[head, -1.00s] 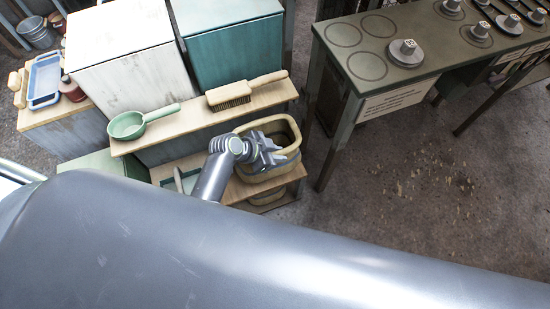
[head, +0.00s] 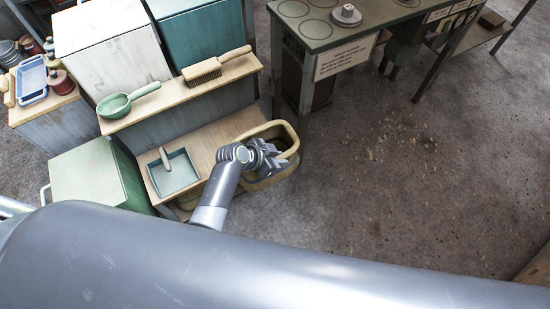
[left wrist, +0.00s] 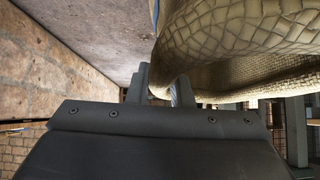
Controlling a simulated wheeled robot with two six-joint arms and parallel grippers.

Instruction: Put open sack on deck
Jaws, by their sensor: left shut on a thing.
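The open sack (head: 287,133) is tan with a woven texture and a thick rolled rim. It is upright with its mouth facing up, off the right front end of the lower wooden shelf (head: 205,140). My left gripper (head: 272,158) is shut on the sack's near wall. In the left wrist view the sack's woven wall (left wrist: 235,30) fills the upper right, beside the gripper fingers (left wrist: 160,88). My right gripper is not in view. I cannot tell which surface is the deck; a brown wooden edge (head: 535,266) shows at the lower right.
A brush (head: 215,66) and a green scoop (head: 125,102) lie on the upper shelf. A dark green workbench (head: 320,45) stands at the top right. The concrete floor (head: 400,190) to the right is open.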

